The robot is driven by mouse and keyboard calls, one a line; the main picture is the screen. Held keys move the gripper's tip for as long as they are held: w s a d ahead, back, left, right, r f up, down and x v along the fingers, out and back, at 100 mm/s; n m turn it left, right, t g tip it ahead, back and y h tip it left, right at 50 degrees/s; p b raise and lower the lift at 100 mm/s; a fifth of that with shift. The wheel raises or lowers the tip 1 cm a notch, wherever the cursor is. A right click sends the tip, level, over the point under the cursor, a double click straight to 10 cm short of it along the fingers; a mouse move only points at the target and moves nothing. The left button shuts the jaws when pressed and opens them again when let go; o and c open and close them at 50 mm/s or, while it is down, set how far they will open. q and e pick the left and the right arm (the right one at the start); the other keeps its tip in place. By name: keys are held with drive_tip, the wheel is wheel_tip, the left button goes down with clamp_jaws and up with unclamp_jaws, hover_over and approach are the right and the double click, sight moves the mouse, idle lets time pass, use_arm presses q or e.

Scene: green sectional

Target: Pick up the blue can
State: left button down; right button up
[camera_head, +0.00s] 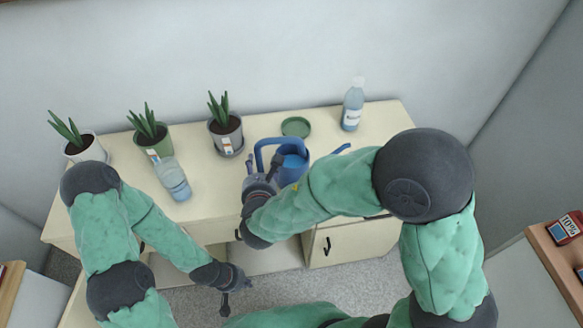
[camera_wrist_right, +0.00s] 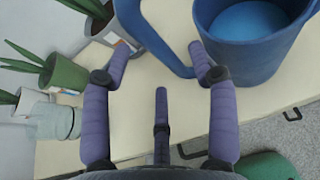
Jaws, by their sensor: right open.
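The blue can (camera_head: 293,168) is a blue watering can with a looped handle, standing on the cream cabinet near the middle of the head view. In the right wrist view its round open body (camera_wrist_right: 248,45) is at the upper right. The handle (camera_wrist_right: 152,38) runs down between the finger tips there. My right gripper (camera_head: 262,168) is open at the can's left side, with its purple fingers (camera_wrist_right: 160,58) on either side of the handle, not closed on it. My left gripper (camera_head: 238,294) hangs in front of the cabinet, empty, its fingers apart.
Several potted plants, one in a grey pot (camera_head: 227,136), line the cabinet's back left. A clear jar (camera_head: 174,181) stands near its front left. A green dish (camera_head: 296,126) and a bottle (camera_head: 352,108) are behind the can. The wall rises behind the cabinet top (camera_head: 222,192).

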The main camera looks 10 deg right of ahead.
sight(257, 162)
drive_tip(key=x, duration=0.1)
drive_tip(key=b+x, duration=0.1)
drive_tip(key=x, duration=0.3)
drive_tip(key=shift+a+b, duration=0.35)
drive_tip(key=shift+b, duration=0.05)
drive_tip(key=shift+w, duration=0.25)
clamp_jaws()
drive_tip(key=shift+r, duration=0.1)
